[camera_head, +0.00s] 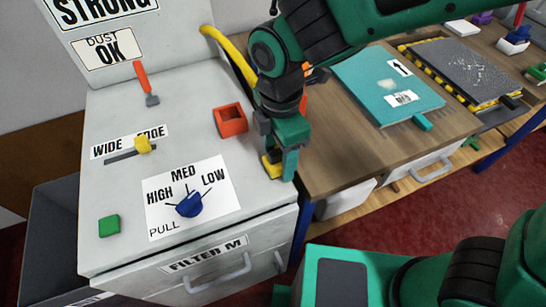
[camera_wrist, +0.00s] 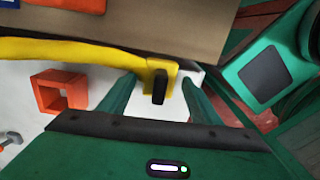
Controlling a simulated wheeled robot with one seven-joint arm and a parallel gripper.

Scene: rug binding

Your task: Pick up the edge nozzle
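A yellow hose (camera_head: 228,52) runs across the grey-white cabinet top to a yellow block with a black stub, which I take to be the edge nozzle (camera_head: 270,166). In the wrist view the nozzle (camera_wrist: 161,80) lies between my fingertips, with the hose (camera_wrist: 70,50) coming in from the left. My gripper (camera_head: 284,165) points down at the cabinet's right edge. In the wrist view my gripper (camera_wrist: 158,88) has its green fingers apart, with gaps on both sides of the nozzle. In the head view the gripper partly hides the nozzle.
An orange open square holder (camera_head: 231,121) stands left of my gripper. The cabinet top also carries a blue dial (camera_head: 190,204), a yellow slider (camera_head: 142,145), a green button (camera_head: 109,226) and an orange-handled tool (camera_head: 145,83). A wooden table with a teal mat (camera_head: 385,85) is at the right.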

